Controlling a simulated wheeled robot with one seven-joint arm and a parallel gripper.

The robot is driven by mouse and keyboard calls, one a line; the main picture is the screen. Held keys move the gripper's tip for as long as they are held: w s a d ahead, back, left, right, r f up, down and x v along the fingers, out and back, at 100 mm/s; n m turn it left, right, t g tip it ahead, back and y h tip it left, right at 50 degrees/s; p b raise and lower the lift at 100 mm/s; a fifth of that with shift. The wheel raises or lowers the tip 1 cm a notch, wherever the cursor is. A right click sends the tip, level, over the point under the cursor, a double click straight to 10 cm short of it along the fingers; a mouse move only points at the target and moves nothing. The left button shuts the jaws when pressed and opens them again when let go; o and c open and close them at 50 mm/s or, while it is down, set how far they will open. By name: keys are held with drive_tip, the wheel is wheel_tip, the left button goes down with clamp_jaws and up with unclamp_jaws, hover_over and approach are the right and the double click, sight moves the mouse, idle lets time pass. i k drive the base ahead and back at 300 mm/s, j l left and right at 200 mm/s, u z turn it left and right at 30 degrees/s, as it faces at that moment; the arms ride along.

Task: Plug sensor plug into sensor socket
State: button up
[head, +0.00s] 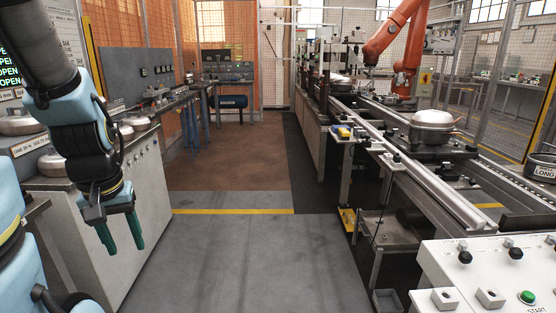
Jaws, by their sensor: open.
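My gripper (121,236) hangs at the left with its two green fingers pointing down. I cannot make out a sensor plug or a sensor socket in the head view. A silver compressor (432,128) sits on a dark pallet (432,151) on the conveyor at the right.
A control panel (490,270) with a green start button fills the lower right. The conveyor rail (425,180) runs along the right. The left bench (150,180) carries several metal housings. The grey floor (240,260) between is clear.

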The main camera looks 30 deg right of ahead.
sight(397, 158)
drive_tip(key=i+l+z, duration=0.25)
drive_tip(key=i+z, duration=0.2)
drive_tip(key=i, duration=0.15)
drive_tip(key=i+z, duration=0.4)
drive_tip(key=i, duration=0.2)
drive_tip(key=i+j+z, duration=0.2)
drive_tip(key=i+z, duration=0.25)
drive_tip(key=i, duration=0.15)
drive_tip(key=i+z, duration=0.15)
drive_tip(key=i, duration=0.3)
drive_tip(key=i+z, duration=0.15)
drive_tip(key=i, duration=0.35)
drive_tip(key=i+j+z, duration=0.15)
drive_tip(key=i, duration=0.3)
drive_tip(key=i+j+z, duration=0.15)
drive_tip(key=i, duration=0.3)
